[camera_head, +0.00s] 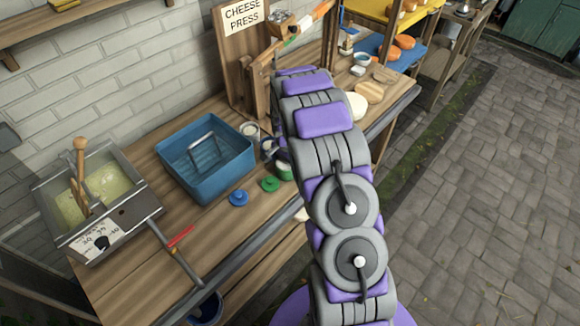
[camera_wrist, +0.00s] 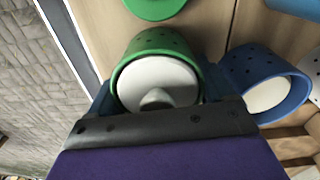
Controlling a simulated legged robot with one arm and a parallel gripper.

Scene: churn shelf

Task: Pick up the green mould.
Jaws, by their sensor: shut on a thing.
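The green mould (camera_wrist: 158,42) is a round cup with small holes in its wall and a white knobbed piece (camera_wrist: 158,85) inside. In the wrist view it sits between the blue fingers of my gripper (camera_wrist: 157,90), which is shut on it. In the head view a sliver of the green mould (camera_head: 286,173) shows beside my arm, over the wooden bench. My arm hides most of the gripper there. I cannot tell whether the mould touches the bench.
A green lid (camera_head: 270,184) and a blue lid (camera_head: 238,198) lie on the bench (camera_head: 205,225). A blue mould (camera_wrist: 238,66) stands close beside the green one. A blue tub (camera_head: 213,180), a steel vat (camera_head: 140,208) and a wooden cheese press (camera_head: 235,70) stand around.

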